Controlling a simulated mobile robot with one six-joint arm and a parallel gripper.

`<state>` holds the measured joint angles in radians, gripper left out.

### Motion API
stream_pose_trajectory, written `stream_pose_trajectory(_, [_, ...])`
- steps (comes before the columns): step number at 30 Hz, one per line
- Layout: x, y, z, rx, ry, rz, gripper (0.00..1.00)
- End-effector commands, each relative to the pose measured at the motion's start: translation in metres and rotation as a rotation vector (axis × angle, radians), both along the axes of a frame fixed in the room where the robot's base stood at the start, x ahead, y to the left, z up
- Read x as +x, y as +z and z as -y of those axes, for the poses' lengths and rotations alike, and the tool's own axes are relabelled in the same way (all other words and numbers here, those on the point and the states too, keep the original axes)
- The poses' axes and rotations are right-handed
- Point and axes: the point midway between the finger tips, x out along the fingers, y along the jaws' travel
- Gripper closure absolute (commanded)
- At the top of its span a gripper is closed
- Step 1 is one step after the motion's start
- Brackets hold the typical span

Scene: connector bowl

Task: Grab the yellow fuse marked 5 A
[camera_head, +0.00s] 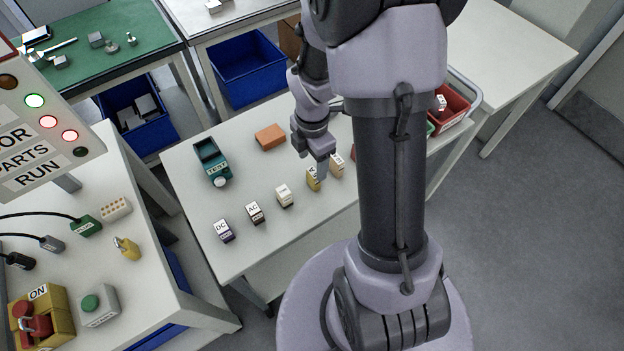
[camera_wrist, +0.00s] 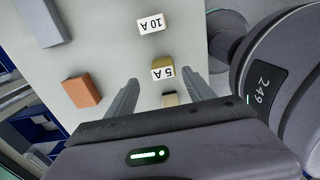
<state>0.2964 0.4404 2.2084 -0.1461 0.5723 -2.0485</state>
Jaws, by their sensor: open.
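The yellow fuse marked 5 A (camera_wrist: 163,68) stands on the table, its white label facing up in the wrist view. It lies just beyond the tips of my gripper (camera_wrist: 160,80), between the lines of the two fingers. My gripper is open and empty. In the head view, my gripper (camera_head: 321,168) hangs over the row of fuses and partly covers the yellow fuse (camera_head: 313,182). A fuse marked 10 A (camera_wrist: 151,23) stands farther up in the wrist view. Another small block (camera_wrist: 170,99) shows between the fingers, partly hidden by my gripper body.
An orange block (camera_head: 270,137) and a teal tester (camera_head: 212,160) stand behind the row. Several labelled blocks, including AC (camera_head: 255,213) and DC (camera_head: 223,231), stand to the left. A red bin (camera_head: 455,108) is at the right. The table's front strip is clear.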

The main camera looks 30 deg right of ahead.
Motion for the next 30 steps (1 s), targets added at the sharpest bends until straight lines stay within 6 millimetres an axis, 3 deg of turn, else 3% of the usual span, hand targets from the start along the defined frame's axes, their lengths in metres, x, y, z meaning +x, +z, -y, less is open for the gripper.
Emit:
stream_pose_trajectory(4, [-0.002,-0.016,0.0,0.0,-0.001,0.0,0.38])
stream_pose_trajectory(10, [-0.006,-0.055,0.001,0.0,0.0,0.0,0.38])
stream_pose_trajectory(16, [-0.005,-0.054,0.001,-0.001,-0.001,0.001,0.38])
stream_pose_trajectory(26, [-0.005,-0.053,0.001,-0.001,-0.001,0.001,1.0])
stream_pose_trajectory(30, [-0.005,-0.053,0.001,-0.001,-0.001,0.001,1.0])
